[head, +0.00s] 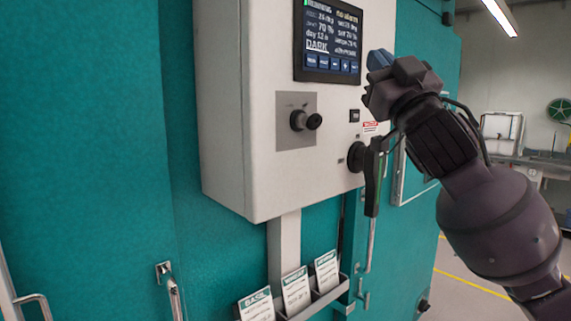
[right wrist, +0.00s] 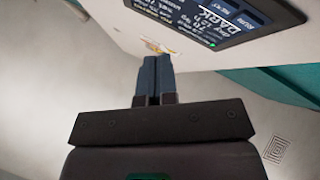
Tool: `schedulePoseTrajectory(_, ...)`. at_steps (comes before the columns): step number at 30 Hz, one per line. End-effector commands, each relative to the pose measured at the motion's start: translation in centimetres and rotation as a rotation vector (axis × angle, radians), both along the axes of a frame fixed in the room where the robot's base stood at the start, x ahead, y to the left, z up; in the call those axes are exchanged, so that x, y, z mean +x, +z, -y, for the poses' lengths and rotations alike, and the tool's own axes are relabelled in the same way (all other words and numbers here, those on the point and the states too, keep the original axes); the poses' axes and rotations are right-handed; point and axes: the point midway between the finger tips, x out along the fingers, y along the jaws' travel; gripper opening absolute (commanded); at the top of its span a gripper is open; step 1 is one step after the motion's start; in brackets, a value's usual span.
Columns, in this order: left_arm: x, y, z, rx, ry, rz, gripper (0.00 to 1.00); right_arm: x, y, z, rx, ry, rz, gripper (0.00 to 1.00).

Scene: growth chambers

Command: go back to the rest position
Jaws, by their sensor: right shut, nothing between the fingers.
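My right gripper (head: 380,60) is raised in front of the right edge of the white control box, beside its screen. Its blue fingers also show in the right wrist view (right wrist: 154,78), pressed together with nothing between them. Whether the fingertips touch the box cannot be told. My left gripper is in neither view.
The control box (head: 232,150) hangs on a teal chamber (head: 90,130). It carries a lit screen (head: 331,40) reading DARK, a black knob (head: 305,120) and a handled switch (head: 372,175). Cards (head: 295,292) stand in a holder below. Open floor (head: 470,290) lies right.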

Motion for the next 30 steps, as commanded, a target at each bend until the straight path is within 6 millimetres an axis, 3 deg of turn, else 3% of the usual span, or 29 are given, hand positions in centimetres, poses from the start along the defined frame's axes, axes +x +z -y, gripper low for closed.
schedulePoseTrajectory(5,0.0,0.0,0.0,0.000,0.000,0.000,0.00,1.8,-6.4,1.1,0.018,-0.047,-0.144,0.00)
schedulePoseTrajectory(9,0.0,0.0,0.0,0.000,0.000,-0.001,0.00,2.8,-13.8,2.6,0.032,-0.110,-0.313,0.00)
schedulePoseTrajectory(14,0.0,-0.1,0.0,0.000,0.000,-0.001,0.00,2.6,-22.3,4.2,0.039,-0.177,-0.511,0.00)
schedulePoseTrajectory(23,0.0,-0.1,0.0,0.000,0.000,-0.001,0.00,-1.5,-37.4,7.0,0.038,-0.287,-0.892,0.00)
schedulePoseTrajectory(30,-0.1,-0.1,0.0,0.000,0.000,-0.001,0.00,-8.0,-47.9,8.7,0.025,-0.353,-1.204,0.00)
